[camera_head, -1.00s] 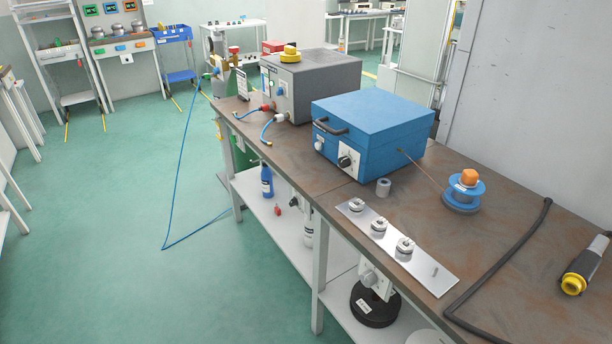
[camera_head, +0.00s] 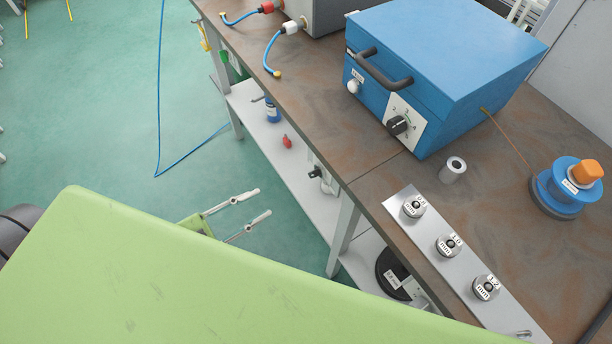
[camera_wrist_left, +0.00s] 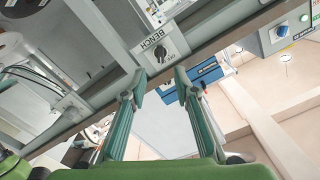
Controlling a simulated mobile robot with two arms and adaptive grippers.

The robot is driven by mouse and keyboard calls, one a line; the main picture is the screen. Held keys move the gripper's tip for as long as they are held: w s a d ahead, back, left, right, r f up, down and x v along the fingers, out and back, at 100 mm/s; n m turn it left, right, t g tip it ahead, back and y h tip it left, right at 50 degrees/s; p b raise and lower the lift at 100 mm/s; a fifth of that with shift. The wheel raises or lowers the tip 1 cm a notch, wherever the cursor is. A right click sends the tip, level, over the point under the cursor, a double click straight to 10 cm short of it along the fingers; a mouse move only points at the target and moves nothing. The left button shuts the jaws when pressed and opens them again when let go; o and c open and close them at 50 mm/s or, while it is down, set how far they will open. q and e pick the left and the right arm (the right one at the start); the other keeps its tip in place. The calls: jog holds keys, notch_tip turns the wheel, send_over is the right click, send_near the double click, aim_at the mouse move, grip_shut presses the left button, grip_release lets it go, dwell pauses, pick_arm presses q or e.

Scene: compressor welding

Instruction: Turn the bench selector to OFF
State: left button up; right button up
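The bench selector (camera_wrist_left: 159,53) is a black knob on a light plate lettered BENCH, which appears upside down in the left wrist view. Its setting is too small to read. In the head view a small dark knob (camera_head: 316,172) under the bench's front edge may be the same selector; I cannot be sure. My left gripper (camera_head: 261,201) is open and empty, over the floor in front of the bench. In the wrist view its fingertips (camera_wrist_left: 160,80) are apart, below the plate in the picture, not visibly touching the knob. My right gripper is out of view.
The bench top (camera_head: 330,100) carries a blue box (camera_head: 450,50) with its own dial (camera_head: 397,125), a metal strip (camera_head: 465,270) with several round pieces, and a blue spool (camera_head: 565,190). A lower shelf (camera_head: 290,165) holds a blue bottle (camera_head: 272,110).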

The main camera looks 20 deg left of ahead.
aim_at(311, 176)
pick_arm(q)
jog(key=x, duration=0.8)
jog(key=r+x, duration=0.1)
jog(key=x, duration=0.3)
jog(key=shift+d+r+p, duration=0.1)
jog(key=shift+d+p, duration=0.2)
jog(key=shift+w+d, duration=0.4)
jog(key=shift+w, duration=0.1)
grip_shut()
